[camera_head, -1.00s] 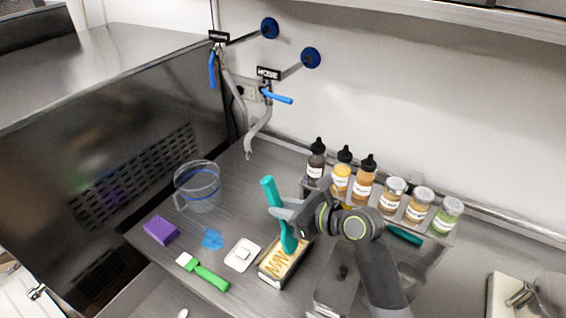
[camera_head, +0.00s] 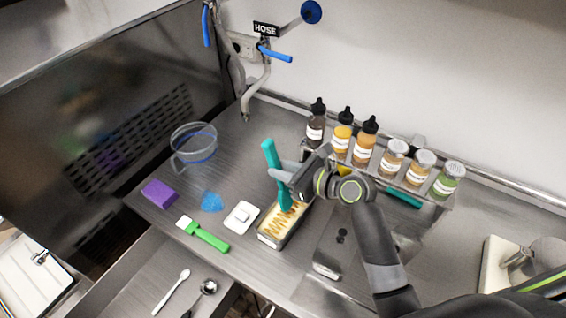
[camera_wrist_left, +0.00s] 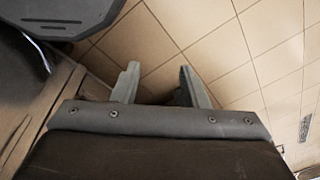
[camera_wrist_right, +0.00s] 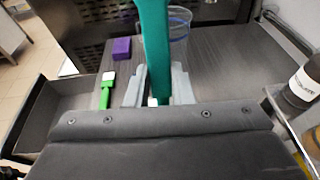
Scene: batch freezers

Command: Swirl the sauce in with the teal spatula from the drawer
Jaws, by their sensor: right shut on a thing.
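The teal spatula (camera_head: 272,160) stands nearly upright, tilted a little, in my right gripper (camera_head: 281,180), which is shut on it. Its lower end is at the far end of a rectangular pan (camera_head: 262,238); whether it touches the contents I cannot tell. The pan holds a pale filling with zigzag lines of amber sauce (camera_head: 278,229). In the right wrist view the spatula (camera_wrist_right: 155,45) rises between the fingers. My left gripper (camera_wrist_left: 158,85) shows only in the left wrist view, with its fingers apart and nothing between them, above a tiled floor.
An open drawer (camera_head: 150,285) at the front holds a white spoon and a metal scoop. On the counter are a green-handled brush (camera_head: 205,236), purple sponge (camera_head: 159,193), blue cloth (camera_head: 211,201), white dish (camera_head: 241,217) and clear jug (camera_head: 194,148). Several bottles and jars (camera_head: 365,140) stand in a rack behind.

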